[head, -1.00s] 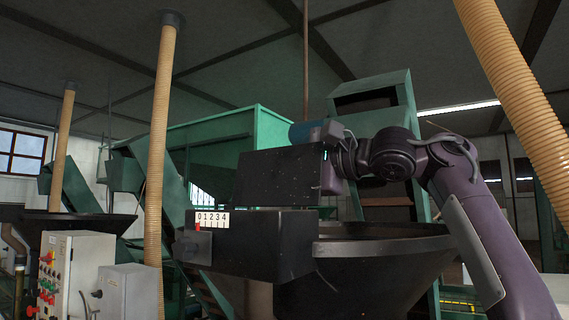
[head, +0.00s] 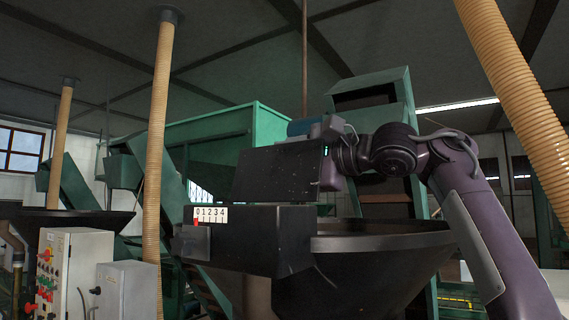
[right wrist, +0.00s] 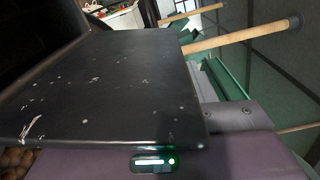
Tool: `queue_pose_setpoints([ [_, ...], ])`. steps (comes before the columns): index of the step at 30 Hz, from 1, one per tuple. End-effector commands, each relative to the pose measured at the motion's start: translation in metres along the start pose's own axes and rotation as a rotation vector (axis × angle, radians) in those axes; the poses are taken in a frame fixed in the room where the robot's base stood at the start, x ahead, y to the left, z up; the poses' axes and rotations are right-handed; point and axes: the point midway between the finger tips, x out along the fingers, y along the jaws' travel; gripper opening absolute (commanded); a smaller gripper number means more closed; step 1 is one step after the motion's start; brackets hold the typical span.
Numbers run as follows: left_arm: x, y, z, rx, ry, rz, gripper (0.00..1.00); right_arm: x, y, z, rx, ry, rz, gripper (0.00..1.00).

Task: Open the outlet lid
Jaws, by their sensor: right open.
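The outlet lid (head: 282,174) is a dark, scuffed flat plate. In the head view it stands raised and tilted above the black box (head: 255,240) at the front of the hopper. My right gripper (head: 331,172) is at the lid's right edge, partly behind it; its fingertips are hidden. In the right wrist view the lid (right wrist: 110,90) fills much of the picture, with my purple gripper body and its green light along its lower edge. I cannot tell whether they touch. The right gripper is open. My left gripper is not in view.
A dark round hopper bowl (head: 385,255) lies below my right arm. A white 0-to-4 scale (head: 210,215) is on the box. Control cabinets (head: 70,275) stand at lower left. A tan hose (head: 158,150) rises left of the lid, another (head: 515,85) at upper right.

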Motion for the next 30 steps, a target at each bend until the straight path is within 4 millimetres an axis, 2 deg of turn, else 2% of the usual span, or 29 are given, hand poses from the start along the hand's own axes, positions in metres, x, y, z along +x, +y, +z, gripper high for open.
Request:
queue_pose_setpoints([
  [6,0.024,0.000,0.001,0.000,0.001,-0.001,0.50,-0.036,0.004,-0.001,-0.002,0.002,-0.004,0.50],
  [13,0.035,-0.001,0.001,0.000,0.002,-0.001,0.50,-0.067,0.002,-0.001,0.000,0.001,-0.002,0.50],
  [17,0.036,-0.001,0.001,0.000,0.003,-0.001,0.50,-0.073,0.002,-0.001,0.000,0.000,0.001,0.50],
  [30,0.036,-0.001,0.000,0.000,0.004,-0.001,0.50,-0.073,0.001,-0.001,0.000,-0.001,0.001,0.50],
])
